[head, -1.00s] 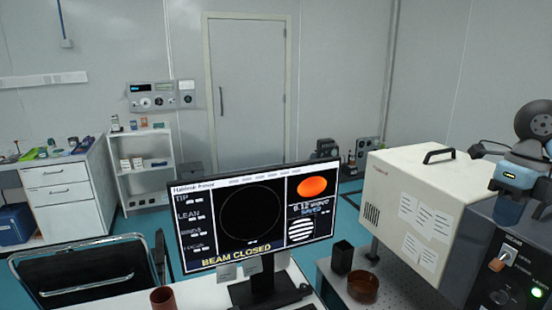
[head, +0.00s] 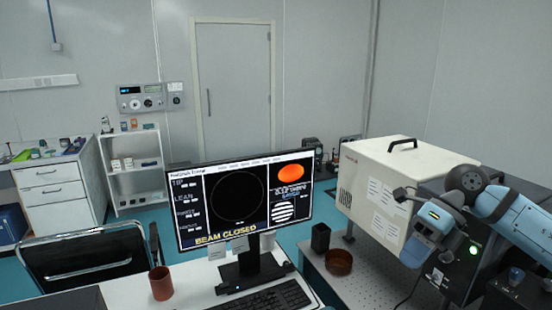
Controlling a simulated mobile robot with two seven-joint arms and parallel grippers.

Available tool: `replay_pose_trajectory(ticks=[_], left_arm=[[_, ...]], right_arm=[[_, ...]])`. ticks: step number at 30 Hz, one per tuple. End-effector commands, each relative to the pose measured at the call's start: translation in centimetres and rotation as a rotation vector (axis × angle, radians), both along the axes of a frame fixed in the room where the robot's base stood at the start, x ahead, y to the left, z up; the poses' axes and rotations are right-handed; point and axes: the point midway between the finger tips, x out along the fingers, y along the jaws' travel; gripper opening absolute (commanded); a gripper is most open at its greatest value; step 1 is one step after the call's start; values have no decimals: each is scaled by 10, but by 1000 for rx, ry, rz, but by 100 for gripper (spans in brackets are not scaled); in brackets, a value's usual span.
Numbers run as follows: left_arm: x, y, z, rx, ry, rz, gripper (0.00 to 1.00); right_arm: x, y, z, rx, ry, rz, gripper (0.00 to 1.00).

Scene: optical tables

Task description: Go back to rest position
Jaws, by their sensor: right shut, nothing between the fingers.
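My right arm, blue and dark grey, comes in from the right edge. Its right gripper (head: 414,256) points down in front of the cream instrument box (head: 375,172) and its dark control panel. The gripper is shut and holds nothing. I cannot tell from this view how far it is from the box. The arm hides part of the panel; a lit green button (head: 474,250) shows beside the gripper. My left gripper is not in view.
A monitor (head: 240,208) reading "BEAM CLOSED" stands on a white desk with a keyboard (head: 262,299) and a brown cup (head: 161,283). A black holder (head: 320,238) and a brown dish (head: 339,262) sit on the perforated table. A chair (head: 85,255) stands at left.

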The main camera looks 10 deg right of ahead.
Motion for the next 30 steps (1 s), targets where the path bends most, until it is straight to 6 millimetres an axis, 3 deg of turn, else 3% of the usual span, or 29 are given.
replay_pose_trajectory(ticks=[1,6,9,12,17,22,27,30], left_arm=[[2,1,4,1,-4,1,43],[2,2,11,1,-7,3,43],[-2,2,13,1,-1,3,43],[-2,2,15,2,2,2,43],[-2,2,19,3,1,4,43],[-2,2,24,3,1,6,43],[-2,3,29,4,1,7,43],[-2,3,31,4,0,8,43]], right_arm=[[-4,25,-12,118,34,5,0],[-15,98,-33,584,168,-89,0],[-16,126,-41,851,271,-229,0],[-12,140,-54,1081,387,-424,0],[-7,139,-100,1351,603,-841,0],[-24,123,-187,1462,863,-1388,0],[-85,114,-290,1361,1138,-1936,0],[-124,114,-330,1257,1259,-2155,0]])
